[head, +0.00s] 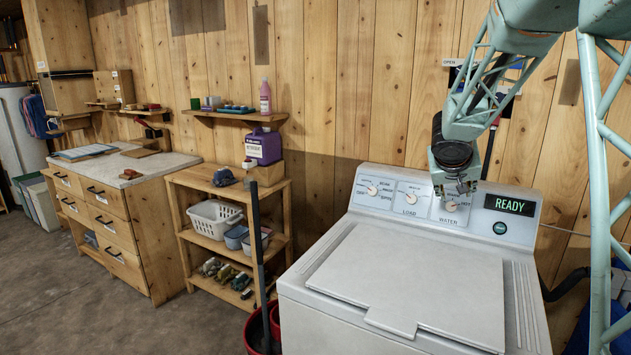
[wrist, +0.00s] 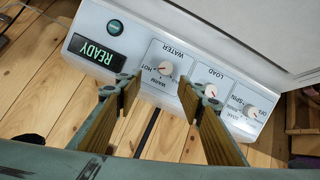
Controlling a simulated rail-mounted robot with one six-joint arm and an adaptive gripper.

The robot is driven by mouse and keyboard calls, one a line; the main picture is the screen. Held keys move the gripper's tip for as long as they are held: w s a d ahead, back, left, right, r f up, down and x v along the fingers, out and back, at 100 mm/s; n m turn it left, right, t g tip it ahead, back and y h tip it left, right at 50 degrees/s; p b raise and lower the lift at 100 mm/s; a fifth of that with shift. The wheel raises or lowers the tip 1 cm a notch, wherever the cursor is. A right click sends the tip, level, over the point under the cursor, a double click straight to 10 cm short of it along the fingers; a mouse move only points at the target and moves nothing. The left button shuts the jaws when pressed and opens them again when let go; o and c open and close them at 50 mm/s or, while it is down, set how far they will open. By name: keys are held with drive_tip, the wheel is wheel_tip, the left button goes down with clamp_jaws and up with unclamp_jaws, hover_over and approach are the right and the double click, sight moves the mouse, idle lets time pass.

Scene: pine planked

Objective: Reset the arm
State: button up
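My gripper (head: 460,186) hangs at the end of my pale green arm, in front of the washing machine's control panel in the head view. In the wrist view my gripper (wrist: 160,92) has its two wooden-faced fingers apart with nothing between them. The WATER knob (wrist: 166,69) shows just beyond the gap between the fingertips; contact cannot be told. The LOAD knob (wrist: 210,91) is close to one finger. The display (head: 509,205) reads READY. In the head view the gripper partly hides the WATER dial.
The white washing machine (head: 410,285) has its lid closed. A wooden shelf unit (head: 205,183) with a basket and bottles stands to its left, with a drawer cabinet (head: 125,225) beyond. A dark pole (head: 257,260) stands in a red bucket. The plank wall is close behind the panel.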

drive_tip(key=s+a+r+g, duration=0.1)
drive_tip(key=s+a+r, duration=0.15)
drive_tip(key=s, duration=0.75)
drive_tip(key=s+a+r, duration=0.1)
drive_tip(key=s+r, duration=0.3)
drive_tip(key=s, duration=0.6)
drive_tip(key=s+a+r+g, duration=0.15)
drive_tip(key=s+r, duration=0.25)
drive_tip(key=s, duration=0.5)
drive_tip(key=s+a+f+n+y, duration=0.1)
drive_tip(key=s+a+f, duration=0.1)
drive_tip(key=s+a, duration=0.4)
drive_tip(key=s+a+f+n+g+y, duration=0.1)
drive_tip(key=s+a, duration=0.5)
drive_tip(key=s, duration=1)
drive_tip(key=s+a+f+y, duration=0.2)
drive_tip(key=s+a, duration=0.4)
drive_tip(key=s, duration=0.5)
drive_tip(key=shift+s+a+f+n+g+y+p, duration=0.15)
drive_tip(key=shift+f+n+g+y+p, duration=0.2)
drive_tip(key=shift+y, duration=0.35)
